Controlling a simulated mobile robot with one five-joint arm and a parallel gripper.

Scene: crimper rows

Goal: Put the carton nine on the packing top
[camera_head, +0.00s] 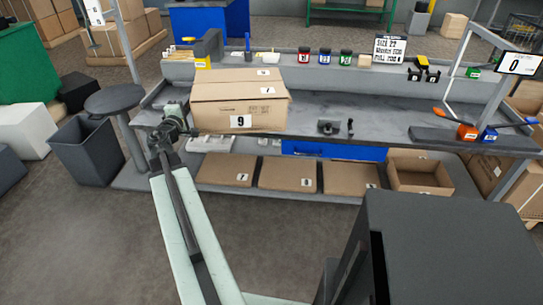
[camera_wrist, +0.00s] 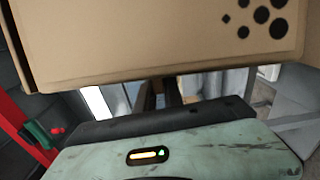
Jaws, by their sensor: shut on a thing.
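The carton nine (camera_head: 238,104) is a closed brown box with a white label reading 9 on its front. In the head view it is over the left part of the grey packing top (camera_head: 385,128); I cannot tell whether it touches it. In the wrist view the carton (camera_wrist: 150,40) fills the top of the picture, with dark round marks at its right. My gripper (camera_head: 190,128) is at the carton's lower left corner, shut on it. In the wrist view the finger parts (camera_wrist: 160,94) run under the carton, and their tips are hidden.
Several brown cartons (camera_head: 288,174) stand on the low shelf, with an open carton (camera_head: 418,176) at its right. A tape dispenser (camera_head: 208,48) and jars (camera_head: 325,57) stand at the back. A stool (camera_head: 115,98) and bin (camera_head: 88,150) are at left. The bench's middle has small tools (camera_head: 330,127).

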